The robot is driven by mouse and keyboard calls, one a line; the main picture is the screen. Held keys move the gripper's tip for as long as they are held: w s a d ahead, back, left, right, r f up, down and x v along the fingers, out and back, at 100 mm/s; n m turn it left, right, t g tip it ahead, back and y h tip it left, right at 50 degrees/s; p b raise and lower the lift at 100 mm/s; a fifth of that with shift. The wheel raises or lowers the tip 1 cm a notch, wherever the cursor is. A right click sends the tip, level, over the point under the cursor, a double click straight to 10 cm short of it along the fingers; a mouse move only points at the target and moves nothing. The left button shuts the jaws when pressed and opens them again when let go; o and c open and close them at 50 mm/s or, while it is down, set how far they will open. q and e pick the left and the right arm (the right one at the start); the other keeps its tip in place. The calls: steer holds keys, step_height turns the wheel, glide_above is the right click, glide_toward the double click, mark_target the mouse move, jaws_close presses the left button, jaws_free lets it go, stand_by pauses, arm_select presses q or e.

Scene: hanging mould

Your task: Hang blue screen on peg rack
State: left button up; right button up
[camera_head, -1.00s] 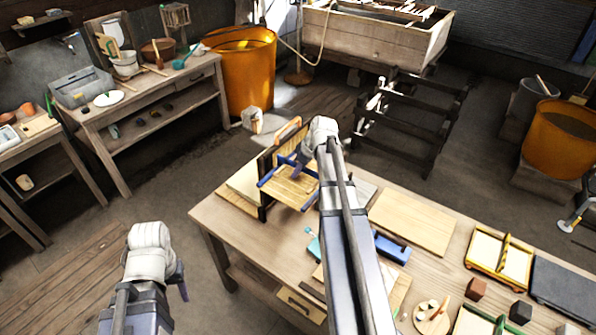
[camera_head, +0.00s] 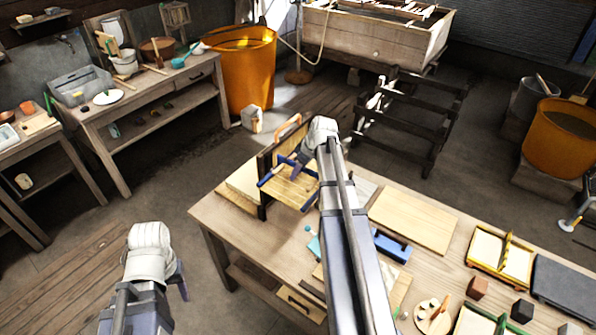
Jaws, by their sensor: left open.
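The blue screen (camera_head: 268,178), with blue bars, is at the front of the peg rack (camera_head: 263,200), a dark-edged upright board with a wooden face standing on the table's far left part. The screen looks tilted, and my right wrist partly covers it. I cannot tell whether it rests on a peg. My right gripper (camera_head: 300,168) is at the screen and appears shut on its right part; its fingertips are mostly hidden. My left gripper (camera_head: 180,282) is open and empty, low at the left, off the table and away from the rack.
The work table (camera_head: 225,225) carries a plain board (camera_head: 412,222), a blue-edged block (camera_head: 392,248), a yellow-framed tray (camera_head: 500,258) and a dark slab (camera_head: 565,290). A side bench (camera_head: 165,95) and an orange tub (camera_head: 240,75) stand behind. The floor left of the table is clear.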

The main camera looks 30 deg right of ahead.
steer(key=shift+o, duration=0.5)
steer(key=shift+r, duration=0.1)
steer(key=p+v, duration=0.7)
steer(key=shift+s+r, duration=0.1)
steer(key=shift+r, duration=0.2)
steer(key=shift+f, duration=0.1)
